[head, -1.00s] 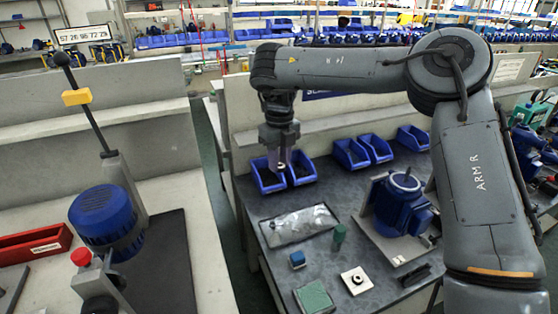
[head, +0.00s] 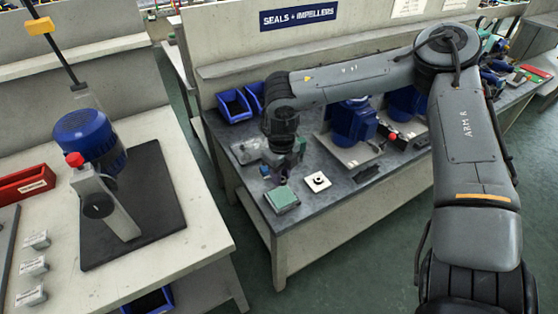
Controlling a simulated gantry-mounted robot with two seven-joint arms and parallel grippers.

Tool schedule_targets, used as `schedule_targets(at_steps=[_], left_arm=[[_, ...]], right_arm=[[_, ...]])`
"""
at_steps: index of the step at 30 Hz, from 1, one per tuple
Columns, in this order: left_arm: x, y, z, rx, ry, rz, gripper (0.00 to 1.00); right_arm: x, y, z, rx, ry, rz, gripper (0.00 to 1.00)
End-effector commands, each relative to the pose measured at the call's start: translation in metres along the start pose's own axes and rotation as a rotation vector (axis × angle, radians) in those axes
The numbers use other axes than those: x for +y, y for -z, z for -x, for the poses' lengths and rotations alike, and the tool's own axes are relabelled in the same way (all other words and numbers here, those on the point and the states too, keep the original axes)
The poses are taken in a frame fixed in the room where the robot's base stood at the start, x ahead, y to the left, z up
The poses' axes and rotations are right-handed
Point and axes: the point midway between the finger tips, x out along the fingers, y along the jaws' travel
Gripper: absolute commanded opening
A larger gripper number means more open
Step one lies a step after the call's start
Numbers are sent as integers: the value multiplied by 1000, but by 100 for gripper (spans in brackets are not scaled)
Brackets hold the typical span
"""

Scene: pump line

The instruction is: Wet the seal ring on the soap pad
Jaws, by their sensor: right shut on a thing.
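The soap pad (head: 283,200) is a green square block near the front left corner of the grey bench. My right gripper (head: 283,180) points down just above its back edge. It is shut on the seal ring, which is too small and too covered by the fingers to make out clearly. I cannot tell whether the ring touches the pad. My left gripper is not in view.
Blue pumps (head: 352,122) stand further right, blue bins (head: 234,105) at the back. A motor (head: 90,140) stands on the left bench.

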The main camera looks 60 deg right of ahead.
Motion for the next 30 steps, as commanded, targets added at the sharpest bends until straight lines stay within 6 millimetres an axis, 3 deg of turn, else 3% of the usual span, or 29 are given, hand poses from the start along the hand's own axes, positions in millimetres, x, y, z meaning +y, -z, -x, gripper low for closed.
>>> schedule_targets(at_steps=[21,30], left_arm=[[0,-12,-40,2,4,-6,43],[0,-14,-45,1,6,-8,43]], right_arm=[[-1,2,-56,1,0,-3,5],[-1,1,-63,0,1,-3,5]])
